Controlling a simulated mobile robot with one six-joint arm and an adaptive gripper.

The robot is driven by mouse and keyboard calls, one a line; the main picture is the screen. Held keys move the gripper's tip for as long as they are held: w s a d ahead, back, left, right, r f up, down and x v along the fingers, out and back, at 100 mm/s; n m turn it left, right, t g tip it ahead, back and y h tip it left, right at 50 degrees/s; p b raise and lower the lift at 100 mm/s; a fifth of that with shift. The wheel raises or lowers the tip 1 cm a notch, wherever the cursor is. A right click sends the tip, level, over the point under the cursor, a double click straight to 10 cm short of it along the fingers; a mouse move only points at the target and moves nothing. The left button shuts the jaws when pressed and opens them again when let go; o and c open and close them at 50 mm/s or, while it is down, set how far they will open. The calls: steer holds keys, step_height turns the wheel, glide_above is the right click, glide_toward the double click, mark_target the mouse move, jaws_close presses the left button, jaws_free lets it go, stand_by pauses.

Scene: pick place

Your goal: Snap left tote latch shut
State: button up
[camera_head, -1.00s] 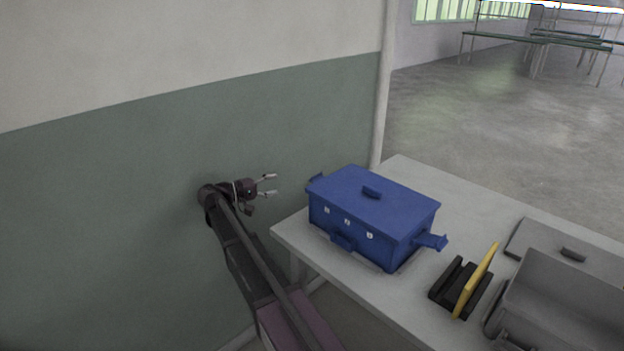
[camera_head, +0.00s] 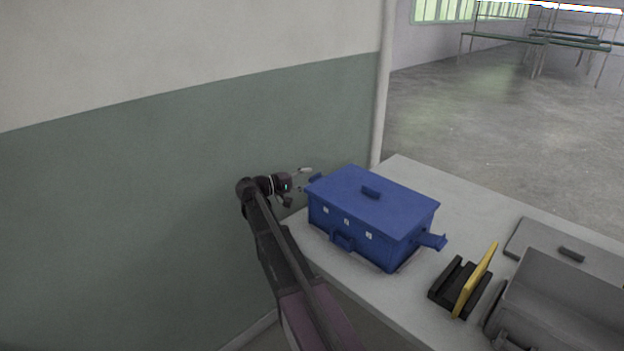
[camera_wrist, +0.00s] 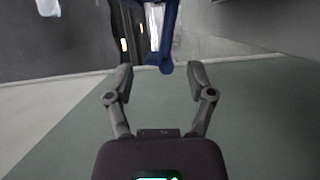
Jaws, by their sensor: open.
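A blue tote (camera_head: 345,225) with a closed lid stands at the left end of the table. Its left latch (camera_head: 316,178) sticks out from the tote's left side, partly hidden near my gripper. Its right latch (camera_head: 432,241) juts outward from the right side. My gripper (camera_head: 303,180) is open and empty, just left of the left latch. In the wrist view a narrow blue part, seemingly of the tote or its latch (camera_wrist: 167,50), lies ahead between the two open fingertips (camera_wrist: 160,76). Contact cannot be told.
The table (camera_head: 410,180) is clear behind the tote. A black holder with a yellow plate (camera_head: 475,280) stands right of the tote, and a grey bin (camera_head: 565,300) further right. The green-and-white wall (camera_head: 150,200) is close on the left behind my arm.

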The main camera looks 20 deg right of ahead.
steer(key=shift+d, duration=1.2)
jaws_close()
